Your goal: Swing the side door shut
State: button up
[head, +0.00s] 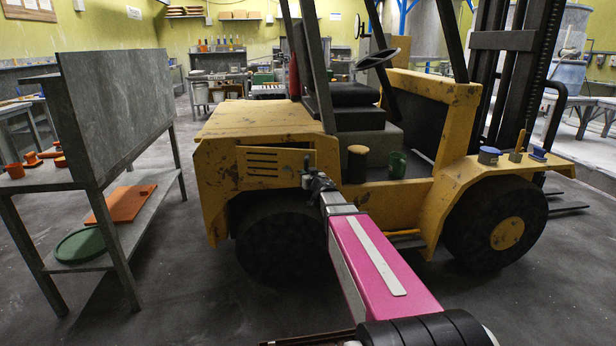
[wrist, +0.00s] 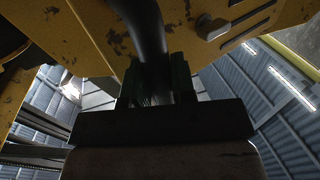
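The forklift's side door looks like the scratched yellow panel (head: 276,163) with dark slots, low on the truck's near side in the head view. How far it stands open is hard to tell. A small grey latch (head: 306,163) sits near its right edge; it also shows on the yellow metal in the wrist view (wrist: 212,27). My gripper (head: 313,180) is at the panel's right edge, just below the latch. In the wrist view, its dark fingers (wrist: 157,80) stand on either side of a dark round bar (wrist: 142,25). Whether they grip it is unclear.
The yellow forklift (head: 250,117) fills the middle, its dark wheels near the floor. A green mug (head: 397,164) and a dark jar (head: 357,165) stand on its step. A grey metal bench (head: 120,95) stands at left. Open floor lies between bench and truck.

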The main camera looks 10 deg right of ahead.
jog(key=w+d, duration=0.3)
jog(key=w, duration=0.4)
jog(key=shift+w, duration=0.5)
dwell(0.3)
jog(key=shift+w+d, duration=0.2)
jog(key=shift+w, duration=0.65)
jog(key=o, duration=1)
jog(key=shift+c, duration=0.2)
jog(key=shift+s, duration=0.1)
